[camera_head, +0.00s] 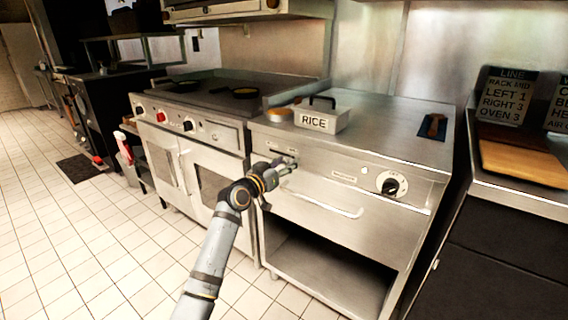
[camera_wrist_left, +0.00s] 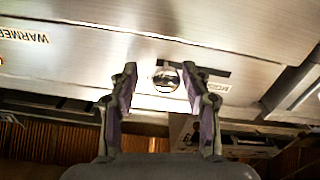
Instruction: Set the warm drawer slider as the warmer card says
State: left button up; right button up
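The steel warmer (camera_head: 330,195) has a long-handled drawer front and a dial (camera_head: 391,185) at its right. My left gripper (camera_head: 285,165) is at the upper left of this front. In the left wrist view, the gripper (camera_wrist_left: 158,78) is open, its fingers either side of a round silver slider knob (camera_wrist_left: 166,79). The knob sits nearer the right finger; contact cannot be told. A dark slot shows beside it, with a small label (camera_wrist_left: 216,87). In the head view the gripper hides the knob. A dark board (camera_head: 559,105) at the right edge is cut off. My right gripper is out of view.
A RICE box (camera_head: 322,118) and a round copper-coloured tin (camera_head: 280,115) stand on the warmer top. A LINE board (camera_head: 505,96) reads rack mid, left 1, right 3, oven 3. A wooden board (camera_head: 523,160) lies right. The range (camera_head: 190,130) stands left.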

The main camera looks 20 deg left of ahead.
pick_arm(q)
jog(key=shift+a, duration=0.1)
jog(key=shift+s+a, duration=0.15)
jog(key=shift+s, duration=0.1)
jog(key=v, duration=1.1)
jog(key=shift+s, duration=0.2)
